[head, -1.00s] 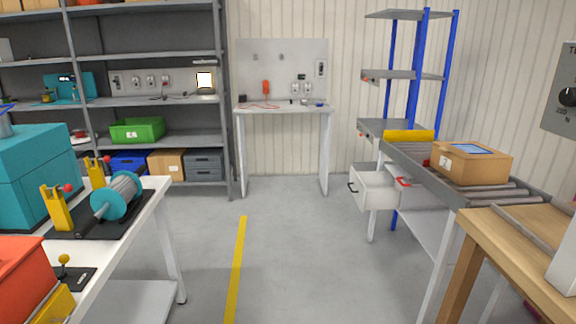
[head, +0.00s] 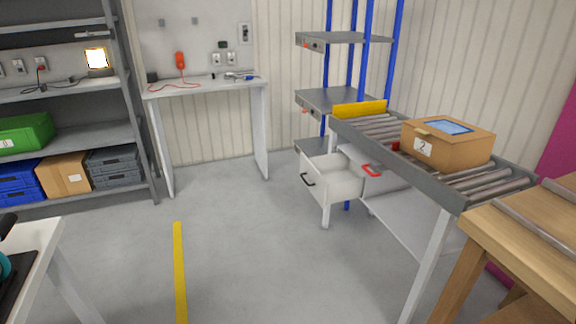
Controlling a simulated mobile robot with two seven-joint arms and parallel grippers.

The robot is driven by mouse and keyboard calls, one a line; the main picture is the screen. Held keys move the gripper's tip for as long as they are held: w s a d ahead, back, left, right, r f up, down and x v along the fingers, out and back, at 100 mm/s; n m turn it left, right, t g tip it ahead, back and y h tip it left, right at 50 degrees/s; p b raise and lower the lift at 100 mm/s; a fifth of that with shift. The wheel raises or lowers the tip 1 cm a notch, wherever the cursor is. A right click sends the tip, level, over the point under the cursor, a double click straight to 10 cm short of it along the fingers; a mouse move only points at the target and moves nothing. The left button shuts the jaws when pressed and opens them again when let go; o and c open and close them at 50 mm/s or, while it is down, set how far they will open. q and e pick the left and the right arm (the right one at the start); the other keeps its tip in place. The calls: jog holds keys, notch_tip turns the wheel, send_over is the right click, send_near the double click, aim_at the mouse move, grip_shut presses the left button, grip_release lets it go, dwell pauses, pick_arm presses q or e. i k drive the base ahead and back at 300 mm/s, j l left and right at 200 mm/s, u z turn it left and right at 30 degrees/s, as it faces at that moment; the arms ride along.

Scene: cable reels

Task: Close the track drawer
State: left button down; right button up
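Under the roller track (head: 375,131), a white drawer (head: 336,181) with a black handle (head: 308,180) stands pulled out toward the left, and I can see into it. Beside it to the right is a white front with a red handle (head: 371,170), which looks closer to the track frame. I cannot tell which of the two is the track drawer. Neither of my grippers shows in the head view.
A cardboard box (head: 447,143) marked 2 sits on the rollers. A wooden table (head: 530,225) is at the right, a white table (head: 30,245) at the lower left. Grey shelves (head: 85,145) stand at the left. The middle floor (head: 240,240) is clear.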

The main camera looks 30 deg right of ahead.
aim_at(332, 178)
jog(key=i+z, duration=0.25)
jog(key=i, duration=0.4)
jog(key=i+j+z, duration=0.25)
jog(key=i, duration=0.35)
jog(key=i+l+z, duration=0.2)
jog(key=i+z, duration=0.7)
jog(key=i, duration=0.2)
jog(key=i+l, duration=0.1)
jog(key=i, duration=0.25)
jog(key=i+l+z, duration=0.1)
jog(key=i, duration=0.2)
